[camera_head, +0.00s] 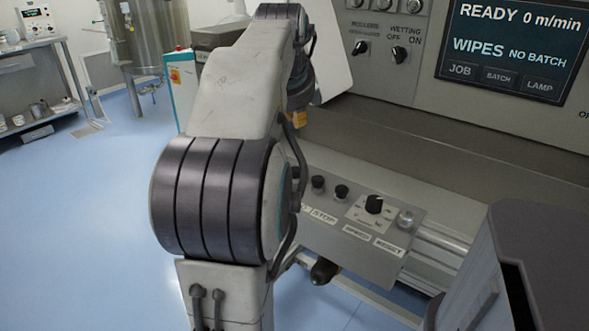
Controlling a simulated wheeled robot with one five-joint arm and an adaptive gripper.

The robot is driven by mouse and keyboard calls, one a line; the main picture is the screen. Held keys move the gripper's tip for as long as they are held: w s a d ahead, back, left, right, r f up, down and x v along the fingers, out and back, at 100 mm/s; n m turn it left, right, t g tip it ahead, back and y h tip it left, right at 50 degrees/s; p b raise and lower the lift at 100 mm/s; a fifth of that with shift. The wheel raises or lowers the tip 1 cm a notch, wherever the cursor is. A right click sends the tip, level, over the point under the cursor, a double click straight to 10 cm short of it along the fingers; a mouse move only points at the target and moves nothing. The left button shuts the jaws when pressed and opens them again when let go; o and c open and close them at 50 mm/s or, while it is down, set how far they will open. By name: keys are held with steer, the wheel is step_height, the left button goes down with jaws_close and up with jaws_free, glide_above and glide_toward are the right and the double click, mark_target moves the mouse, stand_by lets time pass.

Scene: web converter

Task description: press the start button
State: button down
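A sloped grey control panel (350,240) sits low on the machine, right of my arm. It carries two black buttons (330,188), a black rotary knob (374,204) on a white dial plate, and a silver button (405,218). A label reading STOP (323,216) and one that seems to read RESET (388,248) are on it. No label reading START is visible; my arm covers the panel's left end. My arm rises in front of the panel and bends down behind its upper joint. My gripper is not visible; the arm hides that area.
The machine's screen (515,45) reads READY 0 m/min, WIPES NO BATCH. Selector switches (399,53) sit left of it. A dark grey box-shaped body (545,235) fills the lower right. Blue floor (70,230) is clear at left; a steel bench (40,95) stands farther back.

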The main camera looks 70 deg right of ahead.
steer(key=shift+f, duration=0.1)
steer(key=b, duration=0.7)
glide_above(296, 173)
steer(key=w+d, duration=0.1)
steer(key=d, duration=0.1)
step_height(296, 173, down, 6)
steer(key=shift+w+d+f, duration=0.1)
steer(key=shift+f, duration=0.15)
steer(key=shift+f+b, duration=0.8)
steer(key=shift+f, duration=0.3)
